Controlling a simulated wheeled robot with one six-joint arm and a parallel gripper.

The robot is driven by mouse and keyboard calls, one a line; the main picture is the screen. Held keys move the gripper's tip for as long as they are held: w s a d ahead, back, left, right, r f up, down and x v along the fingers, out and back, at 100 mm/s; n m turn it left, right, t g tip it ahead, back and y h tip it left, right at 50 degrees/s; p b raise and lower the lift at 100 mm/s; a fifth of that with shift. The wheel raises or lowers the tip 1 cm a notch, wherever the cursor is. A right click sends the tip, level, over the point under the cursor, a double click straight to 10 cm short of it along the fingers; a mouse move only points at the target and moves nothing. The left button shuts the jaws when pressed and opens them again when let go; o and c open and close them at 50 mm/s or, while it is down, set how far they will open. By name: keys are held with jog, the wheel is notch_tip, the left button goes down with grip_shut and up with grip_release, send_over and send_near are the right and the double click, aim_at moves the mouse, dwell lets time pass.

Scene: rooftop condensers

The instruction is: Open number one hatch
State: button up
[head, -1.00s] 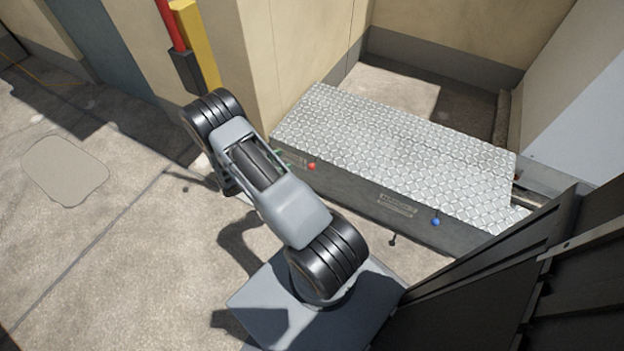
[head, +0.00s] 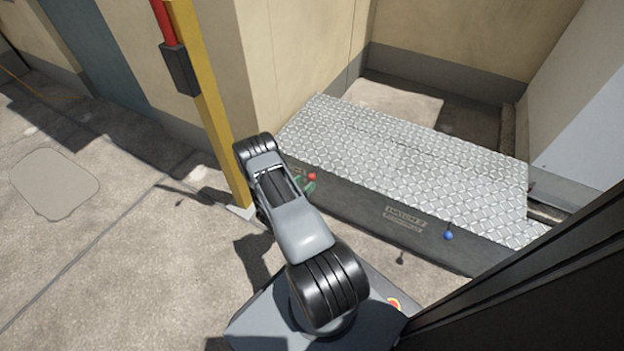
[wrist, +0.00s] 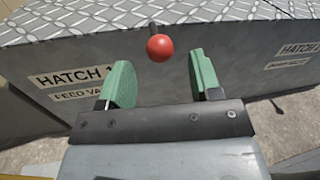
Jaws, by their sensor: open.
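The hatch one label (wrist: 72,77) is on the grey side of the metal box in the wrist view, left of my gripper. A red ball knob (wrist: 159,47) sticks out from that side just under the tread-plate top; the red knob also shows in the head view (head: 312,176). My gripper (wrist: 160,80) is open, its two green fingers on either side of and below the knob in the picture. Nothing is between the fingers. I cannot tell whether they touch the knob. The tread-plate lid (head: 400,160) lies flat.
A blue knob (head: 448,235) sits further right by the hatch two label (head: 405,216). A yellow post (head: 208,110) with a red bar stands close left of my arm. A wall corner is behind it. Dark panels stand at the right. Open paving lies left.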

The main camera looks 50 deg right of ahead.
aim_at(312, 176)
jog(key=shift+w+d+b, duration=0.1)
jog(key=shift+d+b, duration=0.45)
jog(key=shift+d, duration=1.85)
grip_shut()
